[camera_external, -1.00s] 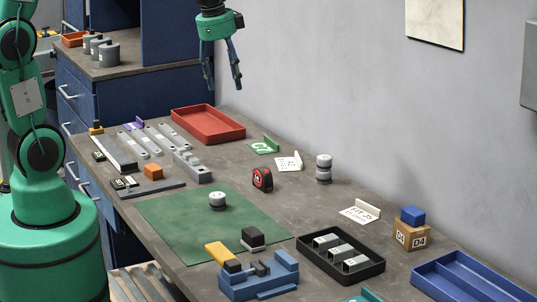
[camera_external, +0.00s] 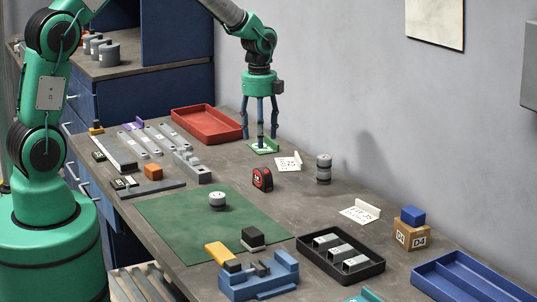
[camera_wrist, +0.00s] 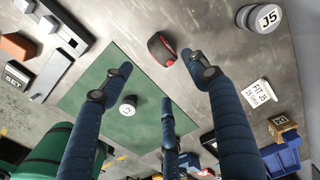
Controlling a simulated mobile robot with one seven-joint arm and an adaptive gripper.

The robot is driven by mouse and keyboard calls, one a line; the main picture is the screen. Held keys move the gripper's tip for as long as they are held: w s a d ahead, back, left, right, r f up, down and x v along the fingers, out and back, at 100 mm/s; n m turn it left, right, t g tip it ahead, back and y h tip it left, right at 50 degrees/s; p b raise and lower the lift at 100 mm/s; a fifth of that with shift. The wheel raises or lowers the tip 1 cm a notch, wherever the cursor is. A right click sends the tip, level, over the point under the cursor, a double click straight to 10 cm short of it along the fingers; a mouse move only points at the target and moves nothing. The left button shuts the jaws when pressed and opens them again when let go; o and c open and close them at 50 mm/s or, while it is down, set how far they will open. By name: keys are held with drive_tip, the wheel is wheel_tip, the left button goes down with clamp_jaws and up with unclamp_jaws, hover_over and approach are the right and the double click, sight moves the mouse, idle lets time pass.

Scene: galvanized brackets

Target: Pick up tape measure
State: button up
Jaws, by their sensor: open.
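The tape measure (camera_external: 262,179) is a small red and black case standing on the grey table, behind the green mat. In the wrist view it (camera_wrist: 162,48) lies just beyond the fingertips, between the left and right fingers. My gripper (camera_external: 260,138) has its blue fingers spread, pointing down and empty. In the external view it appears above and behind the tape measure, over the green label card, apart from the tape measure. In the wrist view the open fingers (camera_wrist: 160,75) reach up from the bottom edge.
A red tray (camera_external: 207,123) is left of my gripper. A grey cylinder stack (camera_external: 323,169) and a white label card (camera_external: 288,162) stand to the right. The green mat (camera_external: 165,220) holds a small round weight (camera_external: 217,200). A black tray (camera_external: 372,270) is at the front right.

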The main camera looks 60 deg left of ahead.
sight(260, 168)
idle(0.3)
drive_tip(key=shift+f+b, duration=0.65)
drive_tip(key=shift+f, duration=3.65)
drive_tip(key=shift+d+f+b, duration=0.15)
drive_tip(key=shift+f+b, duration=0.45)
drive_tip(key=shift+f, duration=2)
drive_tip(key=c, duration=1.5)
drive_tip(key=shift+r, duration=0.1)
